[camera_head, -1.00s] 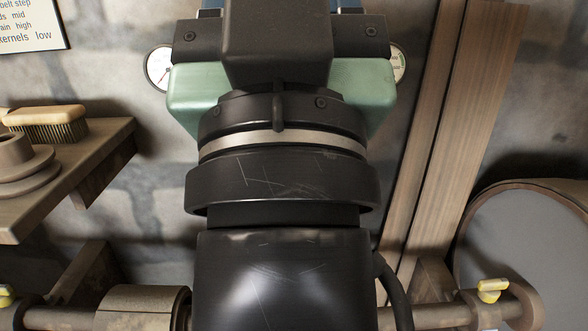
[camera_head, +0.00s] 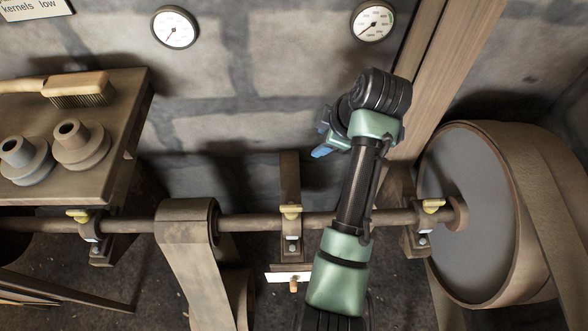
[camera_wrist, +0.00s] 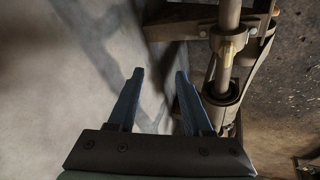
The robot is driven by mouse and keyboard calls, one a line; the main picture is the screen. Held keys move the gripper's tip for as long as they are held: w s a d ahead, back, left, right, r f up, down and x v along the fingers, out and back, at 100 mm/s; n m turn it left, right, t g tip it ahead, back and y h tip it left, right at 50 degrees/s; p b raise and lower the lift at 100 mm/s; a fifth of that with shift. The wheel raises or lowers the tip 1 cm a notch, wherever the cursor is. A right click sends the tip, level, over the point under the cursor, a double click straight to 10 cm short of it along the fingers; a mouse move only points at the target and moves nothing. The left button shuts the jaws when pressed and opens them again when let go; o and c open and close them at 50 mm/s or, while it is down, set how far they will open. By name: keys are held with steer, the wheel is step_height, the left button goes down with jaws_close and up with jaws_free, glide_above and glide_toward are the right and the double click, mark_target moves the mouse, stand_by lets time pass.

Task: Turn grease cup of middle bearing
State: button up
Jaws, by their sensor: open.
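The middle bearing (camera_head: 291,243) carries the shaft in the middle of the head view, with a yellow grease cup (camera_head: 291,210) on top. My gripper (camera_head: 322,150) shows in the head view above and a little right of that cup, its blue fingers pointing left. In the wrist view my gripper (camera_wrist: 159,72) is open, with nothing between its fingers. The wrist view also shows a bearing with a yellowish cup (camera_wrist: 228,50), right of the fingers and apart from them; it appears to be the middle one.
Similar yellow cups stand on the left bearing (camera_head: 78,214) and right bearing (camera_head: 432,206). A belt pulley (camera_head: 187,212) sits left of the middle bearing. A large wheel (camera_head: 480,210) is at right. A shelf (camera_head: 115,115) with a brush and stepped pulleys is at left. Wooden posts (camera_head: 455,70) rise behind my arm.

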mark_target(291, 206)
steer(key=s+a+f+n+g+y+p, duration=0.1)
steer(key=s+n+g+y+p, duration=0.15)
steer(key=s+g, duration=0.35)
steer(key=shift+n+t+h, duration=0.35)
steer(key=shift+n+t, duration=0.1)
steer(key=shift+t, duration=0.25)
steer(key=x, duration=0.4)
steer(key=s+x, duration=0.1)
steer(key=x, duration=0.8)
steer(key=shift+s+f+b, duration=0.15)
steer(key=shift+s+b, duration=0.05)
steer(key=shift+b, duration=0.1)
jaws_close()
